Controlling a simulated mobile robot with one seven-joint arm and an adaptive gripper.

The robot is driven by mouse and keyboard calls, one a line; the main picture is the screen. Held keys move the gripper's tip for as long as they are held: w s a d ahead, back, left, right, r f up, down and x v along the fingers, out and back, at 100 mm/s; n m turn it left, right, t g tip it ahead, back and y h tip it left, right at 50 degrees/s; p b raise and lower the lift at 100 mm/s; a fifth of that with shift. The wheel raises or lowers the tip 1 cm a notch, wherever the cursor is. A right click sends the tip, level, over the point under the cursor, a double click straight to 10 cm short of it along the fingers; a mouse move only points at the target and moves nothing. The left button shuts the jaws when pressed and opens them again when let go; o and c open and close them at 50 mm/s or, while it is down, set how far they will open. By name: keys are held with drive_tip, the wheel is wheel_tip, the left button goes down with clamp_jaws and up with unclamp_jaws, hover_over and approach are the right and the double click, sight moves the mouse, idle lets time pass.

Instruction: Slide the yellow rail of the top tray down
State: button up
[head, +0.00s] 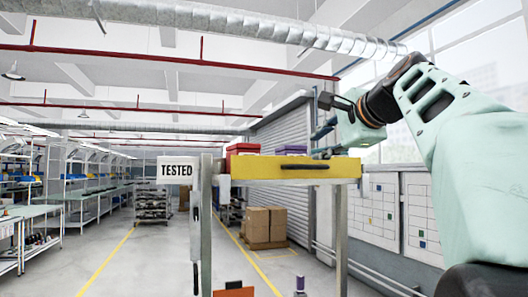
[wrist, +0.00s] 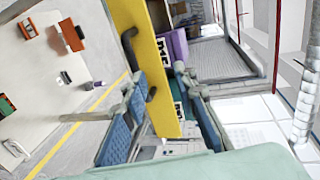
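The yellow rail (head: 260,168) runs along the front of the top tray, level in the head view, with a dark handle (head: 305,166) on its face. In the wrist view the yellow rail (wrist: 148,28) runs steeply between the two blue-padded fingers of my gripper (wrist: 160,90). My gripper is open around the rail near its right end, one finger on the handle side and one on the bin side. Whether either finger touches the rail I cannot tell. A red bin (head: 243,149) and a purple bin (head: 292,150) stand behind the rail.
Upright posts (head: 341,235) flank the space under the rail, and a white TESTED sign (head: 175,170) hangs at its left. Lower down are an orange item (head: 234,292) and a purple bottle (head: 300,285). In the wrist view a pale worktop (wrist: 50,100) lies below.

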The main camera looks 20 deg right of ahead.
drive_tip(key=f+v, duration=0.1)
drive_tip(key=v, duration=0.5)
drive_tip(key=shift+r, duration=0.25)
drive_tip(key=shift+s, duration=0.1)
idle(0.4)
drive_tip(key=shift+f, duration=0.15)
idle(0.3)
